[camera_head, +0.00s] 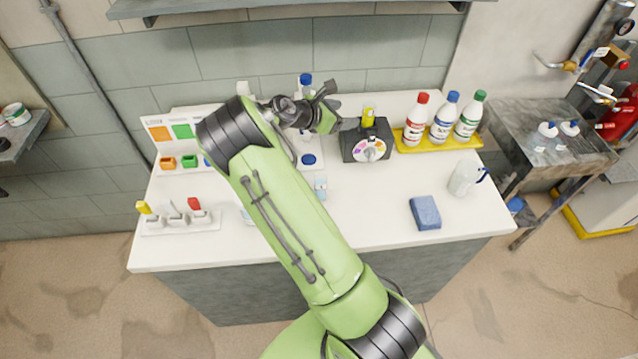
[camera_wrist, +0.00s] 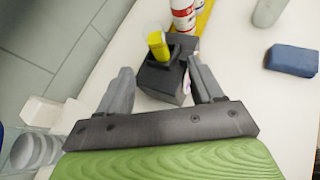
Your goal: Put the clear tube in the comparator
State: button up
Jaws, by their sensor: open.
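The comparator (camera_head: 367,143) is a dark box with a coloured dial on its front, at the back of the white bench. A yellow tube (camera_head: 368,116) stands upright in its top; the wrist view shows this tube (camera_wrist: 158,46) and the dark box (camera_wrist: 163,80) beyond my fingers. My gripper (camera_head: 342,106) is open just left of the comparator, with nothing seen between its fingers. In the wrist view the gripper (camera_wrist: 163,88) has its fingers spread wide. I cannot clearly pick out the clear tube. A small pale bluish item (camera_head: 320,187) lies on the bench beside my arm, partly hidden.
Capped bottles (camera_head: 441,122) stand on a yellow tray (camera_head: 408,143) right of the comparator. A blue sponge (camera_head: 425,213) and a clear jug (camera_head: 463,178) are at the right. A rack with coloured handles (camera_head: 180,220) is at the left.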

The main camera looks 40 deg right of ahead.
jog(key=s+a+r+m+t+y, duration=0.2)
jog(key=s+a+r+m+y, duration=0.45)
jog(key=s+a, duration=0.45)
jog(key=s+a+r+m+t+y, duration=0.2)
jog(key=s+a+r+m+y, duration=0.45)
jog(key=a, duration=0.55)
jog(key=s+a+m, duration=0.4)
jog(key=s+a, duration=0.1)
jog(key=s, duration=0.5)
jog(key=shift+s+a+f+t, duration=0.2)
jog(key=shift+s+a+t, duration=0.2)
jog(key=shift+s, duration=0.1)
